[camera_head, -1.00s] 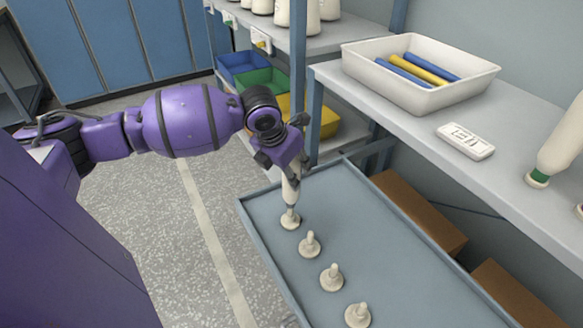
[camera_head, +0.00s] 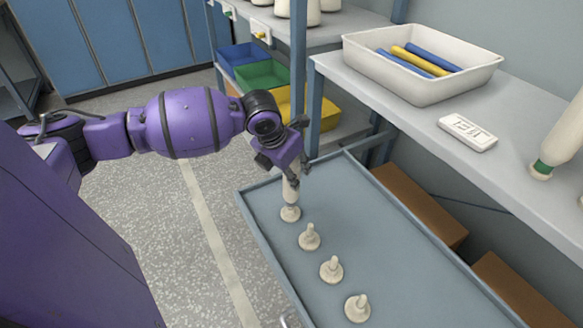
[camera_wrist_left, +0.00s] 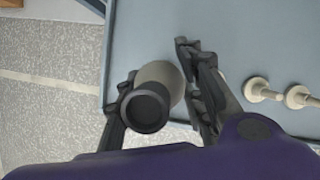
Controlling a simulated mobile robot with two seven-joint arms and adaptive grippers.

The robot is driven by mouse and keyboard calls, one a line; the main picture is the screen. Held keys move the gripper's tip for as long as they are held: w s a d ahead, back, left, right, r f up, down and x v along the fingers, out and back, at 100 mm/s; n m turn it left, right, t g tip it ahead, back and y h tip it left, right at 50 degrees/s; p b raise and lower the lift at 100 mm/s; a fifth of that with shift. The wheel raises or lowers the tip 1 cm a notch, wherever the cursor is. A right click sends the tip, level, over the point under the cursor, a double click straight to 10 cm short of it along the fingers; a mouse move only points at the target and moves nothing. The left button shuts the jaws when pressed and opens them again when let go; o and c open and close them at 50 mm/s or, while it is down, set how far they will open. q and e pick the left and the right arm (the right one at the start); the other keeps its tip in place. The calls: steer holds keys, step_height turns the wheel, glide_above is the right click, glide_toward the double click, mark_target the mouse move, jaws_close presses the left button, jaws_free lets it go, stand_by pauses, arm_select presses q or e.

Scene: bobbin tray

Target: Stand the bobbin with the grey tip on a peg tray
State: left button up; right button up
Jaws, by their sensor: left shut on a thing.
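My left gripper (camera_head: 280,164) is shut on a cream bobbin (camera_head: 290,190) and holds it upright over the far-end peg of the blue-grey peg tray (camera_head: 385,240). The bobbin's lower end is at the round base of that peg (camera_head: 290,214), and the peg's pin is hidden. I cannot tell whether it rests fully on the base. In the left wrist view the bobbin (camera_wrist_left: 160,82) sits between the two fingers, its dark grey round end (camera_wrist_left: 148,111) facing the camera. My right gripper is not in view.
Several bare pegs (camera_head: 331,270) stand in a row along the tray's left side. On the shelf at right are a white bin (camera_head: 425,90) with blue and yellow rods, a white label block (camera_head: 467,134) and a green-tipped bobbin (camera_head: 562,140). A blue post (camera_head: 299,70) rises behind the gripper.

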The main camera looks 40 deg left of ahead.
arm_select(q)
steer(key=shift+f, duration=0.55)
steer(key=o, duration=1.3)
steer(key=shift+r, duration=0.1)
steer(key=v, duration=1.1)
steer(key=shift+s+r, duration=0.15)
steer(key=shift+r, duration=0.25)
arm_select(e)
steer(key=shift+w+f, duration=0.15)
